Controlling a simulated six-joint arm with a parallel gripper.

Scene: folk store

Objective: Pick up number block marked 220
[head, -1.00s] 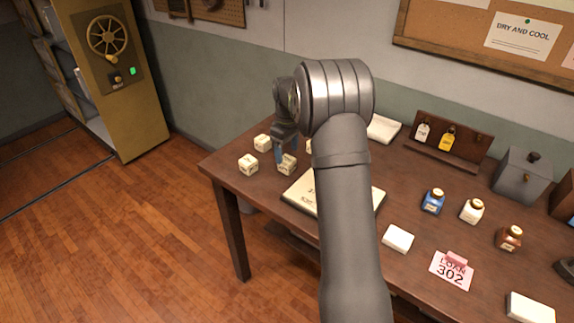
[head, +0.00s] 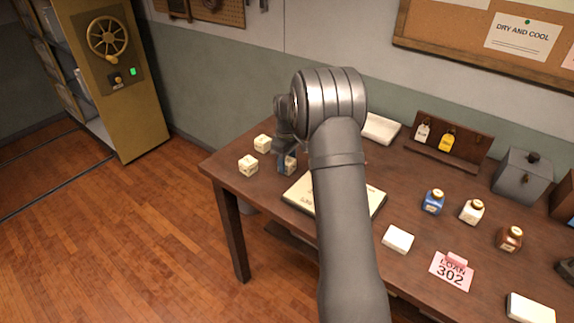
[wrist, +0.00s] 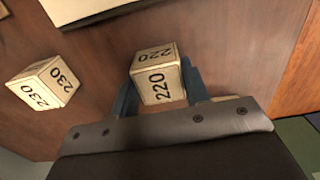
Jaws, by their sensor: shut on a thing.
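The cream number block marked 220 (wrist: 156,75) is between my gripper's two blue fingers (wrist: 158,88) in the wrist view, with its number showing on two faces. My gripper is shut on it. In the head view my gripper (head: 287,163) is at the left part of the table, with the block (head: 291,166) partly hidden by the fingers. I cannot tell whether the block touches the table. A second block marked 230 (wrist: 45,84) lies apart, to the left in the wrist view.
Two more cream blocks (head: 248,165) (head: 263,143) stand left of my gripper, near the table's left edge. A pale book or board (head: 300,193) lies to the right. Ink bottles (head: 433,201) and a LOAN 302 card (head: 452,270) are farther right on the brown table (head: 415,280).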

